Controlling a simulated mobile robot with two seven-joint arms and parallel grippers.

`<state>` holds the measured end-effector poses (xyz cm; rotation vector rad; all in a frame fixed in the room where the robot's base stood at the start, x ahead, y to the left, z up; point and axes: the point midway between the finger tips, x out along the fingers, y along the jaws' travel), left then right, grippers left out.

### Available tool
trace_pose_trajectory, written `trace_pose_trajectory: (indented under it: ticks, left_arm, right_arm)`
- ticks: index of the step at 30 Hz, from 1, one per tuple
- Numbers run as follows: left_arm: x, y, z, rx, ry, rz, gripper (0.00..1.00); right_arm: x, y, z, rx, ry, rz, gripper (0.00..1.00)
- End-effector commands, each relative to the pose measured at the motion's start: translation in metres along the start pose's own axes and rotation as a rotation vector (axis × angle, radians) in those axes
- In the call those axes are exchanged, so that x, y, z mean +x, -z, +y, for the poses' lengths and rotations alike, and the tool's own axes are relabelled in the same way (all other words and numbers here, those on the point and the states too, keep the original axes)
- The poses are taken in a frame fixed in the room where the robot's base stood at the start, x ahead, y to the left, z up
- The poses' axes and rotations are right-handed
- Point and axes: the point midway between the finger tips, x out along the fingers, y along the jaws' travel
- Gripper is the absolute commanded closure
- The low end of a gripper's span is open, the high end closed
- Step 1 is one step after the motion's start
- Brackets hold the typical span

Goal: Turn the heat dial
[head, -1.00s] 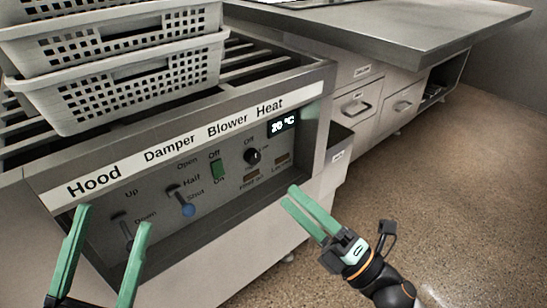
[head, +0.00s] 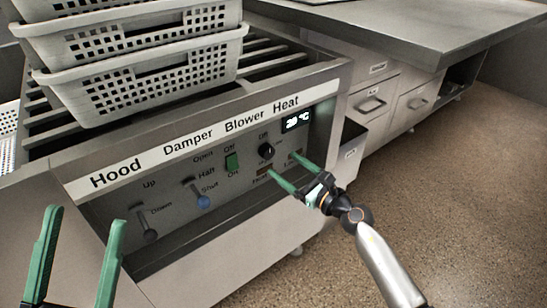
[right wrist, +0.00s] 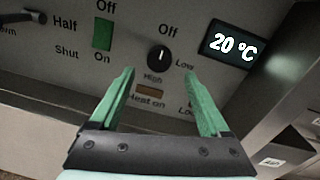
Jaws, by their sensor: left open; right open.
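The heat dial (head: 265,150) is a small round black knob under the Heat label, by "Off"; it also shows in the right wrist view (right wrist: 161,59), its white mark pointing up toward "Off". The display (head: 297,120) beside it reads 20 °C. My right gripper (head: 288,167) is open just in front of and below the dial. In the right wrist view its fingertips (right wrist: 160,80) lie to either side of and below the dial, not closed on it. My left gripper (head: 83,215) is open and empty at the lower left, away from the panel's controls.
The panel also carries a green blower switch (head: 232,162), a blue-tipped damper lever (head: 202,201) and a hood lever (head: 149,234). White perforated baskets (head: 150,85) are stacked on the slatted top. A steel counter with drawers (head: 372,103) stands behind right.

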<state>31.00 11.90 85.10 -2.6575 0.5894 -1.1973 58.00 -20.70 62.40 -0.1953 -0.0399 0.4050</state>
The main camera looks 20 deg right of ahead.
Motion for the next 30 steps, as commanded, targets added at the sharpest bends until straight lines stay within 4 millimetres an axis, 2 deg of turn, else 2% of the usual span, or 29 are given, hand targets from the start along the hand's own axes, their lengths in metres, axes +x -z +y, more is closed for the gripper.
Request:
trace_pose_trajectory:
  ticks: [3, 9, 15, 22, 30]
  left_arm:
    - [-0.004, -0.005, 0.003, 0.003, -0.002, -0.002, 0.32]
    - [-0.008, -0.010, 0.006, 0.006, -0.006, -0.007, 0.32]
    - [-0.009, -0.011, 0.007, 0.008, -0.009, -0.011, 0.32]
    - [-0.009, -0.011, 0.007, 0.008, -0.009, -0.012, 0.32]
    - [-0.009, -0.011, 0.007, 0.007, -0.007, -0.011, 0.32]
  right_arm:
    - [0.023, 0.001, 0.001, 0.002, -0.001, -0.003, 0.20]
    - [0.047, 0.001, 0.001, 0.001, 0.000, -0.002, 0.20]
    - [0.055, 0.000, 0.001, 0.001, -0.002, -0.001, 0.20]
    - [0.055, 0.000, 0.001, 0.001, -0.002, 0.000, 0.20]
    - [0.055, 0.000, 0.001, 0.001, -0.001, 0.000, 0.49]
